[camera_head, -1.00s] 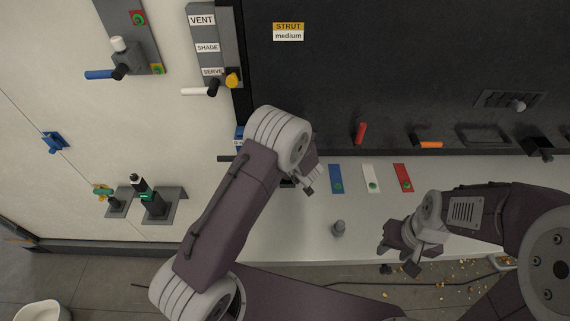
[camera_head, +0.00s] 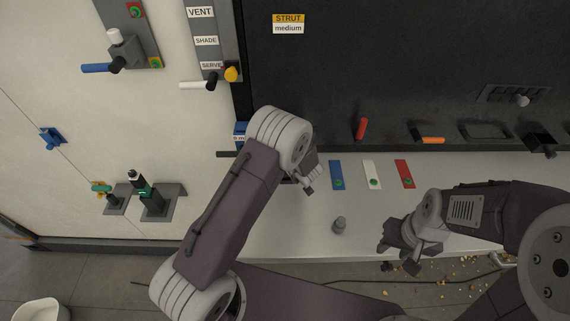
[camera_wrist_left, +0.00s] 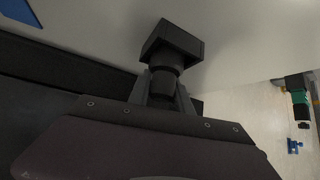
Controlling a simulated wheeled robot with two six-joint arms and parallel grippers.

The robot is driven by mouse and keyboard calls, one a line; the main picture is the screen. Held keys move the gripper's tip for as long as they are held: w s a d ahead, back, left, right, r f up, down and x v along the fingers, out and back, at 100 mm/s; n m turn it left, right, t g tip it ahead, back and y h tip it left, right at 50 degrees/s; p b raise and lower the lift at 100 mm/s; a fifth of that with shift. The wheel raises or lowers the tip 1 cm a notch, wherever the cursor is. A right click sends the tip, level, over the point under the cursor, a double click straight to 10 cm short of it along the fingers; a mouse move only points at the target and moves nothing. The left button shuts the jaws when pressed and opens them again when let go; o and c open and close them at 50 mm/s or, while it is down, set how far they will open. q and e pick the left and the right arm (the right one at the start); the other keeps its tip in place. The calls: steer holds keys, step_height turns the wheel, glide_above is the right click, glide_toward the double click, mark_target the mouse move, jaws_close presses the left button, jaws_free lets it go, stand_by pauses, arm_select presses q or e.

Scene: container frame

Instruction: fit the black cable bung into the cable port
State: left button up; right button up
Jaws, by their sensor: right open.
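In the left wrist view a black bung (camera_wrist_left: 172,42), with a square block head and a round tapered neck, sits with its neck between the fingers of my left gripper (camera_wrist_left: 163,82). The fingers touch the neck on both sides. The block points away from my gripper, over a pale surface. In the head view my left arm mostly hides this gripper and the bung. My right gripper (camera_head: 398,258) is open and empty, low at the counter's front edge. I cannot make out the cable port for sure.

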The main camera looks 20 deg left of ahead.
arm_select(q)
steer(key=shift+o, duration=1.3)
steer(key=shift+s+f, duration=0.1)
steer(key=shift+f, duration=0.05)
steer(key=shift+s, duration=0.1)
steer(key=b+v, duration=0.1)
steer(key=v, duration=0.8)
steer(key=shift+b, duration=0.3)
